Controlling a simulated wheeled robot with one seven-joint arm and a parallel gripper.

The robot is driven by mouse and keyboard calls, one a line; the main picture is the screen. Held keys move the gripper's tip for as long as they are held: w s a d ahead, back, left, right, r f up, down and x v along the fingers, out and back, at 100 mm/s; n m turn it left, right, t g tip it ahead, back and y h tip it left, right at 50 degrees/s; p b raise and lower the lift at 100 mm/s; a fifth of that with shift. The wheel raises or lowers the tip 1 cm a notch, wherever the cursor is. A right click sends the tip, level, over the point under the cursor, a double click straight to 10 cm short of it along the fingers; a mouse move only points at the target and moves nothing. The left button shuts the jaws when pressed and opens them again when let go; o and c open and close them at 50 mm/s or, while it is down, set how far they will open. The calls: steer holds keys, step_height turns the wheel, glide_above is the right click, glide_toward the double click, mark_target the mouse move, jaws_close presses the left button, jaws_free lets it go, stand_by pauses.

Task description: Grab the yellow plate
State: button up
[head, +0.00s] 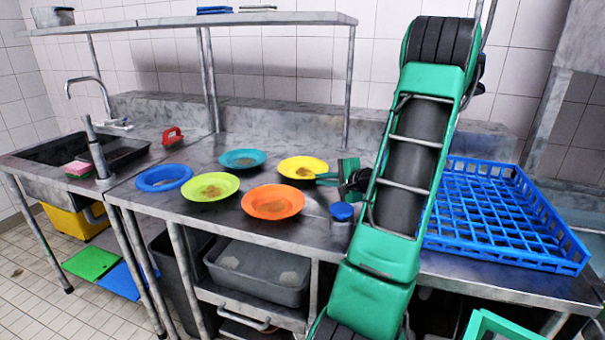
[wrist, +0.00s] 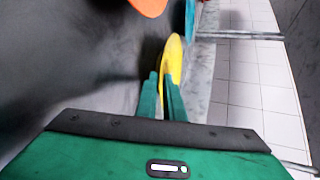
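The yellow plate (head: 303,167) lies on the steel table at the back right of the group of plates, with a brownish smear of food on it. My gripper (head: 322,179) reaches in from the right, low over the table at the plate's right edge. In the wrist view my gripper's two green fingers (wrist: 162,82) stand either side of the near rim of the yellow plate (wrist: 173,55). A narrow gap shows between the fingers; firm contact with the rim is not clear.
An orange plate (head: 273,202), a lime plate (head: 210,187), a teal plate (head: 242,159) and a blue plate (head: 164,178) lie close by. A small blue object (head: 342,211) is near my arm. A blue rack (head: 500,215) fills the table's right. Shelf posts stand behind.

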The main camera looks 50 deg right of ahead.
mark_target(312, 186)
steer(key=x, duration=0.5)
steer(key=shift+w+a+r, duration=0.1)
steer(key=shift+w+a, duration=0.1)
steer(key=shift+a, duration=0.05)
jaws_close()
